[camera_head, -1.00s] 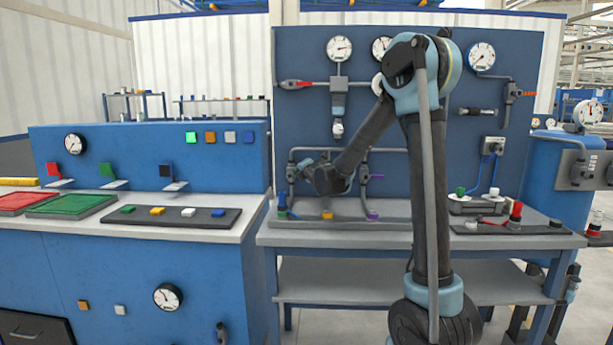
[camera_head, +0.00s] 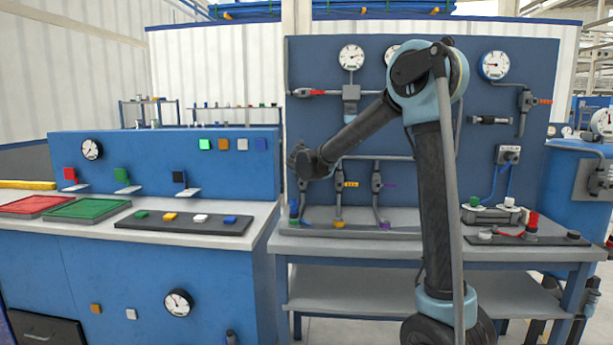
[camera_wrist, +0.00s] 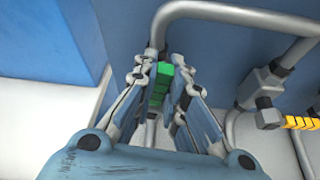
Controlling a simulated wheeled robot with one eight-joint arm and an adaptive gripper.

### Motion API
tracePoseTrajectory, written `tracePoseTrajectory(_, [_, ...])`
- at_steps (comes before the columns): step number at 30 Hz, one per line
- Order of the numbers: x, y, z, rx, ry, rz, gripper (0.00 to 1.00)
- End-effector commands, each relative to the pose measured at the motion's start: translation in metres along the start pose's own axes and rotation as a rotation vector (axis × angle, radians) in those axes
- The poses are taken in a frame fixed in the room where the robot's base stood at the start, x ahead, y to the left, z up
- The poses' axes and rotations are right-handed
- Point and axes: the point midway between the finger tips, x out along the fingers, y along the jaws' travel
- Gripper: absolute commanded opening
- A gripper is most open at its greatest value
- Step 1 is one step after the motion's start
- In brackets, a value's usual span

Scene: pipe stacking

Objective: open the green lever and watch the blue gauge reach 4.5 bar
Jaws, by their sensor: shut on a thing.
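The green lever (camera_wrist: 160,82) shows in the wrist view on the leftmost valve of the pipe run. My gripper (camera_wrist: 165,88) has its fingers on both sides of the lever and is shut on it. In the head view my gripper (camera_head: 303,161) is at that left valve and hides the lever. The blue-rimmed gauge (camera_head: 494,65) is at the upper right of the blue panel. Its needle is too small to read.
Beside the lever are a valve with a yellow lever (camera_wrist: 298,122) and one with a purple lever (camera_head: 388,185). A grey pipe (camera_wrist: 235,12) arches close to my fingers. A blue console (camera_head: 165,165) stands at the left. The bench (camera_head: 400,247) is below.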

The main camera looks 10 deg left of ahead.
Motion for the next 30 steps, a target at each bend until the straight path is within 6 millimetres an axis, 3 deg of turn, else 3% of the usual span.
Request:
tracePoseTrajectory(12, [0.0,0.0075,-0.0036,-0.139,0.004,-0.06,0.0])
tracePoseTrajectory(27, [0.0005,0.0072,-0.0034,-0.152,0.004,-0.067,0.0])
tracePoseTrajectory(28, [0.0006,0.0072,-0.0034,-0.151,0.004,-0.067,0.18])
tracePoseTrajectory(30, [0.0006,0.0074,-0.0029,-0.151,0.004,-0.067,0.33])
